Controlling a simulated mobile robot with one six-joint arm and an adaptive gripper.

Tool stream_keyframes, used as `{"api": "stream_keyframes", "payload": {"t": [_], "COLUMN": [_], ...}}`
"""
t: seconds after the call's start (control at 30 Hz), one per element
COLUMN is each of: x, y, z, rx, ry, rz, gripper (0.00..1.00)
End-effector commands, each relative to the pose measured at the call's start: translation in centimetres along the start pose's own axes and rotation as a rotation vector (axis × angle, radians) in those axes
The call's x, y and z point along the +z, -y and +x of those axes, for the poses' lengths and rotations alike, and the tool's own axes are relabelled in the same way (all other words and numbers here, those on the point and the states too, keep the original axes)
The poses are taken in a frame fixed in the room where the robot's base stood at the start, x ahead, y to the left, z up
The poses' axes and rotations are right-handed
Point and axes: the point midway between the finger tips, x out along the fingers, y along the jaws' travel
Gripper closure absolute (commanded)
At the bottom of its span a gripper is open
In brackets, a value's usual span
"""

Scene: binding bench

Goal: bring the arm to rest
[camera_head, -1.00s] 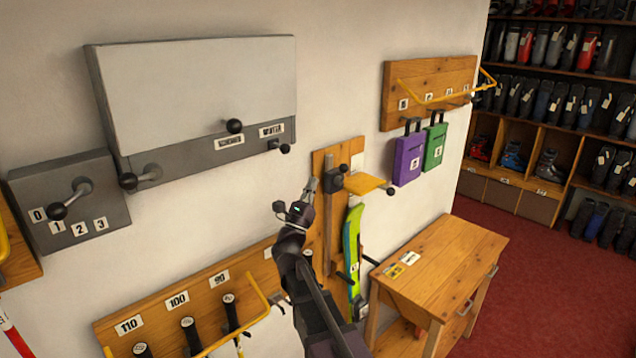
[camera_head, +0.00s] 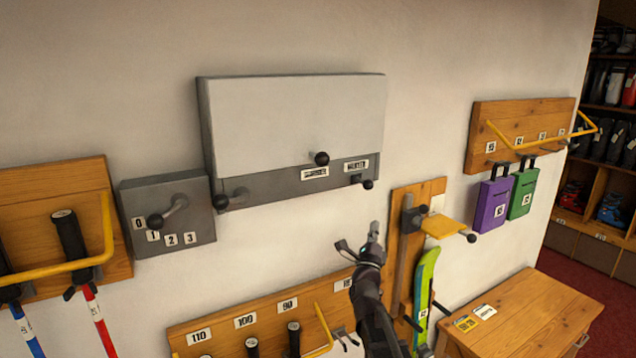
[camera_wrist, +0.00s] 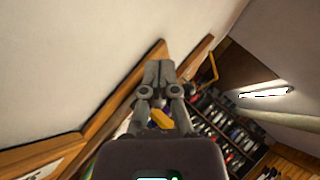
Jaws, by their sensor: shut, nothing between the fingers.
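My gripper (camera_head: 374,229) is in the lower middle of the head view, at the top of my dark arm, which rises from the bottom edge. It points upward in front of the white wall. It appears just left of the wooden board with the lever and the green ski. In the wrist view, the two grey fingers (camera_wrist: 158,72) are together with nothing between them. I cannot tell the exact gap between the gripper and the wall.
A grey cabinet (camera_head: 296,122) and a dial box (camera_head: 190,232) hang on the wall. The ski board (camera_head: 396,255) with its yellow shelf (camera_head: 443,228) stands right of my arm, a wooden bench (camera_head: 545,310) lower right. A pole rack (camera_head: 225,326) lies left of my arm.

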Motion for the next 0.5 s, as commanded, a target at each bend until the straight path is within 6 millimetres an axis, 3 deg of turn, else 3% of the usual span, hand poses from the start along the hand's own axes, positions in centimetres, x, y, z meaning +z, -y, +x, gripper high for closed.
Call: {"api": "stream_keyframes", "payload": {"t": [0.27, 0.5], "x": [-0.4, -1.7], "y": [-4.8, -8.4], "z": [-2.2, -5.6], "rx": [0.334, 0.615], "ry": [0.075, 0.184], "rz": [-0.327, -0.605], "gripper": [1.0, 1.0]}}
